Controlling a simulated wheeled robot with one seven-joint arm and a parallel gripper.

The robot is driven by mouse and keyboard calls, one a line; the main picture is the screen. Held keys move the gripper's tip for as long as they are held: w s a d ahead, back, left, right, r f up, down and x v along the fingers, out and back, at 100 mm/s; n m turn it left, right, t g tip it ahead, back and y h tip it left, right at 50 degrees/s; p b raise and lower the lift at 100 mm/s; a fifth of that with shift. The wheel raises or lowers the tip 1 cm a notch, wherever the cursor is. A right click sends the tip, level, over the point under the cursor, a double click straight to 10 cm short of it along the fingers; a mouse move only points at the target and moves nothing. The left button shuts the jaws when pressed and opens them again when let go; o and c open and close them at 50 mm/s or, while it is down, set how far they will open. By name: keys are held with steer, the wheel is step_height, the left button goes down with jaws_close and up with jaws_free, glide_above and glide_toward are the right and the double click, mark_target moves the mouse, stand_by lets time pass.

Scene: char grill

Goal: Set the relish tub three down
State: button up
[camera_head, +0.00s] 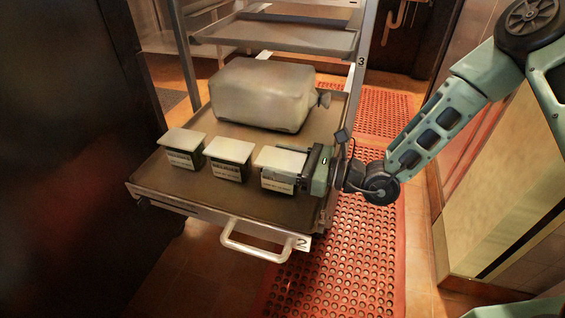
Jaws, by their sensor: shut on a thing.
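Three small dark tubs with pale lids and white labels are in a row on the pulled-out shelf (235,215): a left tub (183,155), a middle tub (228,160) and a right tub (281,165). The label print is too small to read. My gripper (300,168) comes in from the right and is shut on the right tub, hiding its right side. That tub is upright, at or just over the shelf surface; I cannot tell whether its base touches. A narrow gap separates it from the middle tub.
A large pale wrapped bundle (262,94) lies on the shelf behind the tubs. The shelf's front is bare, with a handle (255,250) and a "2" mark. Another shelf (275,36) sits above and behind. A rack post (360,75) stands right of the bundle.

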steer(key=shift+f, duration=0.1)
steer(key=o, duration=1.2)
